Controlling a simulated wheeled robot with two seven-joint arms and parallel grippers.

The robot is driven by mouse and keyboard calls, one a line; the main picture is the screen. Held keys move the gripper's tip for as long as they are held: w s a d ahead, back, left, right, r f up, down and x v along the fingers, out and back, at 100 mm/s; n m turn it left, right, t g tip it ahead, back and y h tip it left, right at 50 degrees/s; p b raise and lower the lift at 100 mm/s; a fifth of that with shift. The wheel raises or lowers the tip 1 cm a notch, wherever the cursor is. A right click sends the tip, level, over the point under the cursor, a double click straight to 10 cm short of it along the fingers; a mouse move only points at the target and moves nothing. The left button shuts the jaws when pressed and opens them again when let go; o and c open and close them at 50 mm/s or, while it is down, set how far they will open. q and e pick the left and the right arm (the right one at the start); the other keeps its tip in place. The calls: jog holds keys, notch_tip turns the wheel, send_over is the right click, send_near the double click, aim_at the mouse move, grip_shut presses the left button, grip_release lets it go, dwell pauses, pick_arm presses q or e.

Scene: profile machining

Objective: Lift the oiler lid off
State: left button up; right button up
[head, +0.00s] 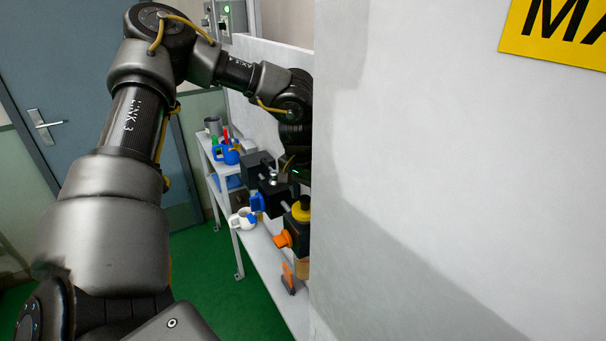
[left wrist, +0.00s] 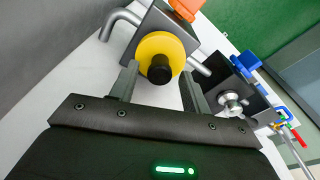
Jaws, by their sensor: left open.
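The oiler lid (left wrist: 161,51) is a round yellow cap with a black knob, on top of a dark box-shaped body with an orange part. In the head view the yellow lid (head: 301,211) shows beside the white wall, with an orange part (head: 283,240) below it. My left gripper (left wrist: 158,82) is open in the left wrist view. Its two fingers point toward the lid, one toward each side of the black knob; I cannot tell whether they touch. In the head view the wall partly hides my left gripper. My right gripper is not in view.
A second dark block with a silver knob (left wrist: 231,104) is joined by a pipe. A large white wall (head: 450,170) fills the head view's right side. A shelf cart with a white jug (head: 241,219) and a blue can (head: 227,152) stands behind.

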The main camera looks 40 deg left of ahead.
pick_arm(q)
jog(key=shift+f, duration=0.8)
jog(key=shift+c, duration=0.2)
jog(key=shift+r, duration=0.1)
grip_shut()
